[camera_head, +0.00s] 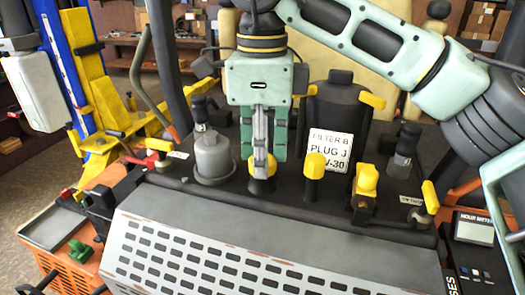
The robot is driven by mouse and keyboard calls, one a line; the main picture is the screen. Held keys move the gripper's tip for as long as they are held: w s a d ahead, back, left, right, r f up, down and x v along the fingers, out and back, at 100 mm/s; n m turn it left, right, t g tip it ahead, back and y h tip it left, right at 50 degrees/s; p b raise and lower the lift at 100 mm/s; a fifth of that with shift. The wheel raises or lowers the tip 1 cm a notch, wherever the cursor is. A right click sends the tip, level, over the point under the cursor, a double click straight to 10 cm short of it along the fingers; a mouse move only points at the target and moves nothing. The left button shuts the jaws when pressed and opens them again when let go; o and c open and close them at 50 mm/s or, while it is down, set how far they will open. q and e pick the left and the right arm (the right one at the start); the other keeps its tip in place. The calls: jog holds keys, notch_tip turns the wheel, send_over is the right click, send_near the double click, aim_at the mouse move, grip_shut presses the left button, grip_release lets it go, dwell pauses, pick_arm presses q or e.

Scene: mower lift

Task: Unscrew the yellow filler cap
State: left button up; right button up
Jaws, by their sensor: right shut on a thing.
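My right gripper (261,172) comes down from the top centre on a mint-green arm that enters from the right. Its fingers are shut on a yellow cap (261,188) set in the dark deck of the mower. A third yellow part (366,180) with a black base stands farther right. My left gripper is not in view.
A grey cylinder (213,155) stands close to the left of the gripper. The white card (330,150) with printed text leans behind the yellow parts. A slotted grey panel (230,260) fills the front. A yellow and blue lift post (85,65) stands at the left.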

jog(key=shift+c, duration=1.4)
jog(key=n+p, duration=0.2)
jog(key=shift+r+n, duration=0.25)
jog(key=shift+n, duration=0.05)
jog(key=shift+d+n+p, duration=0.1)
jog(key=shift+n+p, duration=0.35)
jog(key=shift+n, duration=0.35)
jog(key=shift+w+f+b, duration=0.15)
jog(key=shift+f+b, duration=0.1)
jog(key=shift+b, duration=0.05)
jog(key=shift+r, duration=0.1)
jog(key=shift+r+p, duration=1.25)
jog(key=shift+r, duration=0.15)
